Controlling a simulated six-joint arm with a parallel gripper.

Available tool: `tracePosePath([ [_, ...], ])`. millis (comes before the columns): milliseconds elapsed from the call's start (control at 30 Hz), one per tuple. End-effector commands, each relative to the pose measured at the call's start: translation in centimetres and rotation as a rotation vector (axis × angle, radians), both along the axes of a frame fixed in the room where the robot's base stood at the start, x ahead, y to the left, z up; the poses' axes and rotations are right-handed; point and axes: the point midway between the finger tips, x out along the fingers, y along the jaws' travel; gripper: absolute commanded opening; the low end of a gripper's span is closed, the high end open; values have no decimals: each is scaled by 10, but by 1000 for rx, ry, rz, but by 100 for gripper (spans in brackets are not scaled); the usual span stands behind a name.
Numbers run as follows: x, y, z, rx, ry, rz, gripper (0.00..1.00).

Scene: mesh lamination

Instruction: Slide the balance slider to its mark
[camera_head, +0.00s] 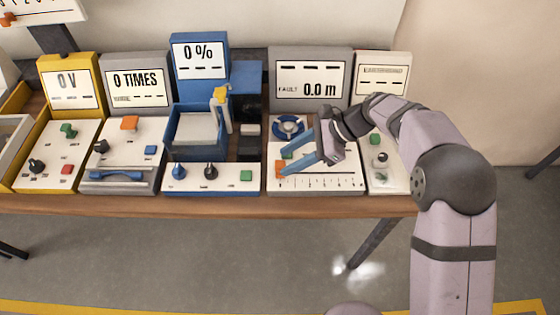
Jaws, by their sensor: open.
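An orange slider knob (280,168) sits at the left end of a ruled scale (318,182) on the grey panel whose display (312,81) reads "FAULT 0.0 m". I take this knob to be the balance slider; its mark is too small to make out. My gripper (285,161) is over this panel, its two blue fingers pointing left and spread apart. The fingertips are near the orange knob, and the lower finger partly covers it. I cannot tell whether they touch it or hover above it.
A blue ring dial (289,127) and a green button (286,155) lie close to the fingers. To the right is a narrow panel (385,166) with a green button. The table's front edge (230,205) is near.

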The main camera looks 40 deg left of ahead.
Motion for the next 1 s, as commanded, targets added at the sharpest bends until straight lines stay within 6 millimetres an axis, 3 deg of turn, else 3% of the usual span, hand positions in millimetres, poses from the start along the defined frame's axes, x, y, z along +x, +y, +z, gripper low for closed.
tracePosePath([
  [300,-18,18,-24,-1,0,1,42],
  [700,-20,21,-29,0,-2,0,42],
  [867,-20,21,-29,0,-2,0,4],
  [1000,-20,20,-29,0,-2,0,0],
])
